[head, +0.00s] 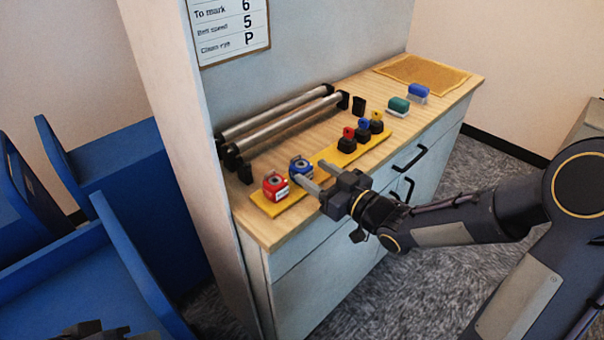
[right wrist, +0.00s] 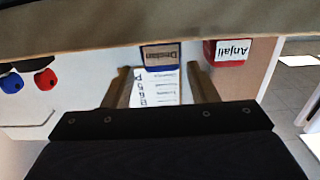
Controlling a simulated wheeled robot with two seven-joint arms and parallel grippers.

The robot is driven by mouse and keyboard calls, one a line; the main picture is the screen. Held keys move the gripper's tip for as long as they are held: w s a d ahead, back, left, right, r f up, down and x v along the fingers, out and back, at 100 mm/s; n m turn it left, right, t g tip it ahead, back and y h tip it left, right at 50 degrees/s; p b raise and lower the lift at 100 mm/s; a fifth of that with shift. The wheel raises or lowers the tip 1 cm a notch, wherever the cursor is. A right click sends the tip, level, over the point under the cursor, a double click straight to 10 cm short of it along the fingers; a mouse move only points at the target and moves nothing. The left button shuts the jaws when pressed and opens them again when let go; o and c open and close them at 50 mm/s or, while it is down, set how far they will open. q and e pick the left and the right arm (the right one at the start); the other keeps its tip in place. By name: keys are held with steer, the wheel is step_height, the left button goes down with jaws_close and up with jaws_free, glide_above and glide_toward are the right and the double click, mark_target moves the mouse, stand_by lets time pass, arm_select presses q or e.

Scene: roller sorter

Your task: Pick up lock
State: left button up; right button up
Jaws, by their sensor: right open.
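Two box-shaped locks with name labels sit on the near end of a yellow strip (head: 296,194). The red lock (head: 276,187) is nearest the counter's left end; its label reads "Anjali" in the right wrist view (right wrist: 228,50). The blue lock (head: 301,166) sits behind and right of it. My right gripper (head: 313,175) is open, its fingers pointing at the blue lock. In the right wrist view the blue lock (right wrist: 160,55) lies between and just beyond the fingertips, apparently untouched. A dark part at the bottom left may be my left gripper (head: 95,331); its jaws cannot be made out.
Two metal rollers (head: 285,120) lie along the wall side. Red, blue and yellow knobbed pieces (head: 362,130) stand farther along the strip. Green (head: 398,105) and blue (head: 418,92) blocks and a tan mat (head: 425,78) are at the far end. Blue bins (head: 110,180) stand left.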

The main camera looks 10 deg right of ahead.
mark_target(295, 160)
steer(key=x, duration=0.6)
steer(key=shift+w+a+r+p, duration=0.2)
steer(key=shift+a+p, duration=0.1)
steer(key=shift+p, duration=0.1)
steer(key=c, duration=0.8)
steer(key=shift+c, duration=0.2)
